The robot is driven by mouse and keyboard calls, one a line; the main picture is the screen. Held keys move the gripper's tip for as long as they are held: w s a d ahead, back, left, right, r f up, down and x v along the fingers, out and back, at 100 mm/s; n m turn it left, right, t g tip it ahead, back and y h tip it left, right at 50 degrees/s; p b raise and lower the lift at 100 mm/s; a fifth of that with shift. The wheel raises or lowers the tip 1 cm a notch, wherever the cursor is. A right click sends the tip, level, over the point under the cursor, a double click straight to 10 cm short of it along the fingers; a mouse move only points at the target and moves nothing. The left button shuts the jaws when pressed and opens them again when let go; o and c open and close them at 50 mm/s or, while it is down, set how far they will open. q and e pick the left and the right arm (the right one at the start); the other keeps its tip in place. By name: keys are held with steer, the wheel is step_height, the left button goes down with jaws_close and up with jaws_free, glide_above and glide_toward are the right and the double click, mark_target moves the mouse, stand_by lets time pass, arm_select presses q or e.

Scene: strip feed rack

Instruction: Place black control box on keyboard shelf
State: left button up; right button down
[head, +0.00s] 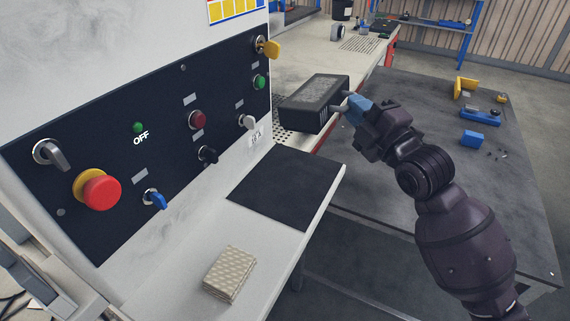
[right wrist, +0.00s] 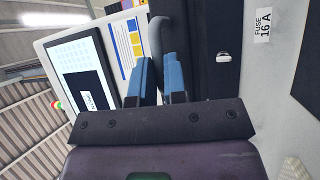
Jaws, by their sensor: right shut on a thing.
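The black control box (head: 313,104) is in the air above the far end of the keyboard shelf (head: 185,286), beside the control panel. My right gripper (head: 354,107), with blue fingertips, is shut on the grey handle at the box's right end. In the right wrist view, the blue fingers (right wrist: 155,78) close around the curved grey handle, with the box's dark body (right wrist: 200,45) beyond. The shelf is a white ledge with a black mat (head: 287,188) on its far part. The box is apart from the mat. My left gripper is not in view.
A folded beige cloth (head: 231,273) lies on the near part of the shelf. The black panel (head: 110,170) with knobs and a red button (head: 102,190) borders the shelf on the left. A dark table (head: 440,130) with blue and yellow parts stands right. The mat is clear.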

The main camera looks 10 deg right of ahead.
steer(key=shift+w+a+r, duration=0.1)
steer(key=shift+w+r, duration=0.15)
steer(key=shift+r, duration=0.1)
arm_select(q)
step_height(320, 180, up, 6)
steer(key=p, duration=0.5)
arm_select(e)
step_height(320, 180, down, 21)
steer(key=m+t+b, duration=0.1)
steer(key=b, duration=0.3)
steer(key=c, duration=1.2)
jaws_free()
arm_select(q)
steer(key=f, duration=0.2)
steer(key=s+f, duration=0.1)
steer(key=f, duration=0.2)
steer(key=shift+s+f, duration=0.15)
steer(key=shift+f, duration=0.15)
arm_select(e)
steer(key=shift+o, duration=0.2)
